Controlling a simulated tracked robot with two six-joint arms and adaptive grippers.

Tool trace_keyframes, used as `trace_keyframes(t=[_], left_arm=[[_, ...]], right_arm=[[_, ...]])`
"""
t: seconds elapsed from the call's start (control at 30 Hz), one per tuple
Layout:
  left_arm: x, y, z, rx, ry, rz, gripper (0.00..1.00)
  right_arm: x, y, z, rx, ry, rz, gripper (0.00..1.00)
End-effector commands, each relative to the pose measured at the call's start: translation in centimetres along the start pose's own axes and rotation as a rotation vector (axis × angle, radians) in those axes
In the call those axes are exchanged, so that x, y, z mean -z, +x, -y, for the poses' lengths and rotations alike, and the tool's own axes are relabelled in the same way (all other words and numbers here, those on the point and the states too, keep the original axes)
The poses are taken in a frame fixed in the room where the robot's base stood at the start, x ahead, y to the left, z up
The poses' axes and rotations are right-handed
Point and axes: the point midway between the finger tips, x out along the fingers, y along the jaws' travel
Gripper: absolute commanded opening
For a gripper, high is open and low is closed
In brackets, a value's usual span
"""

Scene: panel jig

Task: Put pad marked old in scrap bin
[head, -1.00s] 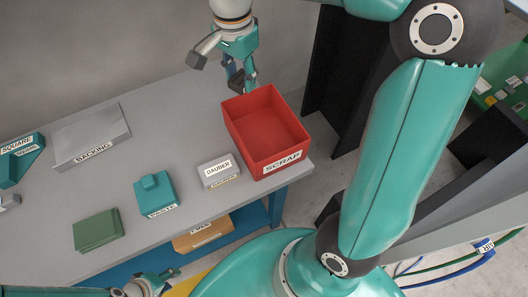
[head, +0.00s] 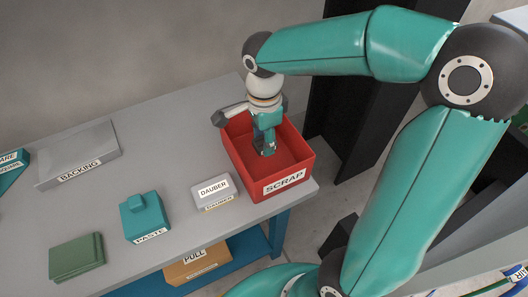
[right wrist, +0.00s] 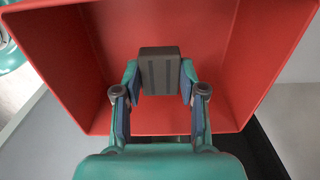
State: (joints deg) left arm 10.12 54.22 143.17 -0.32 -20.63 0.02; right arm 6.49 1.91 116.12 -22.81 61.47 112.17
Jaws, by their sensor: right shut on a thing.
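The red scrap bin (head: 290,185), labelled SCRAP, stands at the right end of the grey table. It also fills much of the right wrist view (right wrist: 65,55). My right gripper (head: 267,150) points down inside the bin's opening, between its walls. In the right wrist view, its fingers (right wrist: 160,85) are shut on a dark grey ridged block (right wrist: 160,68), apparently the pad. No "old" mark can be read on it. Whether it touches the bin floor cannot be told. My left gripper is out of view.
A dauber box (head: 213,190), a teal paste container (head: 147,218), a green pad stack (head: 76,257) and a grey backing box (head: 80,155) stand left of the bin. An orange box labelled PULL (head: 198,264) sits on the blue shelf below. Bare table (head: 160,125) lies behind them.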

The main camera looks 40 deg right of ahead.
Motion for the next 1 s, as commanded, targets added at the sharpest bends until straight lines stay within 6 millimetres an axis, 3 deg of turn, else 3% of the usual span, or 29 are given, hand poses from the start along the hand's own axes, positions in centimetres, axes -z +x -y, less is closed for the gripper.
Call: trace_keyframes(t=[0.17, 0.43, 0.83, 0.87, 1.0], left_arm=[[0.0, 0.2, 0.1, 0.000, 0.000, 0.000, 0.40], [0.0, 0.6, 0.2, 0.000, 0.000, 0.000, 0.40], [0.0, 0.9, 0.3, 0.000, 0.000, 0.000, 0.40], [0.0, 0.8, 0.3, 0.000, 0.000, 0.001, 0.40], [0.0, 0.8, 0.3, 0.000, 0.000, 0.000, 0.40]], right_arm=[[0.0, 1.2, 0.0, 0.000, 0.000, -0.001, 0.06], [0.0, 4.7, 0.0, -0.001, -0.001, -0.001, 0.06], [-0.1, 5.3, 0.0, 0.001, -0.002, 0.000, 0.06], [-0.1, 5.2, 0.0, 0.001, -0.002, 0.000, 0.44], [-0.1, 5.2, 0.1, 0.001, -0.002, 0.000, 0.66]])
